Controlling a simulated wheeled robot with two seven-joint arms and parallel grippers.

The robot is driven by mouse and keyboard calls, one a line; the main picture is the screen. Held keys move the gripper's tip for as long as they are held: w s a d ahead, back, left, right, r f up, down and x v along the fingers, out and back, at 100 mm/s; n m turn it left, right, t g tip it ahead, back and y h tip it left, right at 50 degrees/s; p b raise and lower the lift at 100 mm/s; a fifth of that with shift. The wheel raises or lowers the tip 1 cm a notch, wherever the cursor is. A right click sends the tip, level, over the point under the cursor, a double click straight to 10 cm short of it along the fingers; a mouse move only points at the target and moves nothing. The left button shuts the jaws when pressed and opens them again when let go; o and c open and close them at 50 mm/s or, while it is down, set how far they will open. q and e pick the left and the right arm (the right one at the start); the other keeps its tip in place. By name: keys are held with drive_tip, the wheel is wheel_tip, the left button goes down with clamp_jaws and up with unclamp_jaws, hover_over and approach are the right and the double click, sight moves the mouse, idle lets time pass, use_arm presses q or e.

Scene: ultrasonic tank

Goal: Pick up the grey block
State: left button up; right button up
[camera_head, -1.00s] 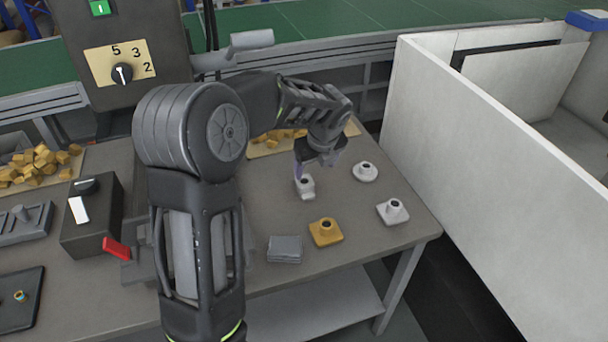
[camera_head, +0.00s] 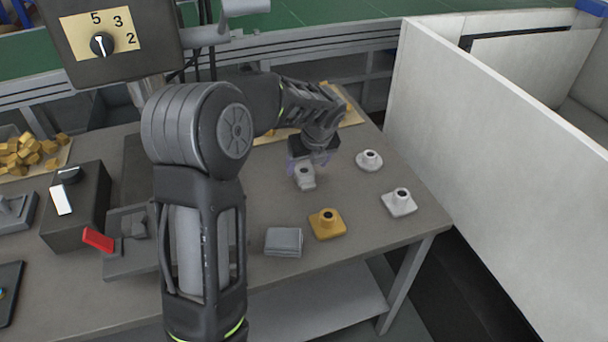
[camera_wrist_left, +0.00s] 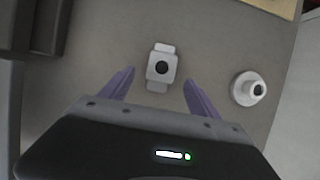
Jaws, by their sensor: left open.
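A small light-grey block (camera_head: 305,178) with a dark round hole in its top sits on the table. It also shows in the left wrist view (camera_wrist_left: 161,68), upright, with a tab at each end. My left gripper (camera_head: 308,164) is open just above and behind it. In the left wrist view, the purple fingers of the left gripper (camera_wrist_left: 158,80) are spread on either side of the block with gaps, not touching it. A flat grey square piece (camera_head: 283,242) lies nearer the front table edge. My right gripper is not in view.
A black box (camera_head: 76,208) and a red lever (camera_head: 98,239) are at left. A white panel wall (camera_head: 480,130) borders the right.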

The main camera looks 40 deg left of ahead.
sight(305, 172)
use_arm(q)
drive_tip(key=shift+a+f, duration=0.1)
drive_tip(key=shift+f, duration=0.1)
drive_tip(key=shift+p+x, duration=0.45)
drive_tip(key=shift+x, duration=2.15)
drive_tip(key=shift+w, duration=0.15)
drive_tip(key=shift+r, duration=0.1)
clamp_jaws()
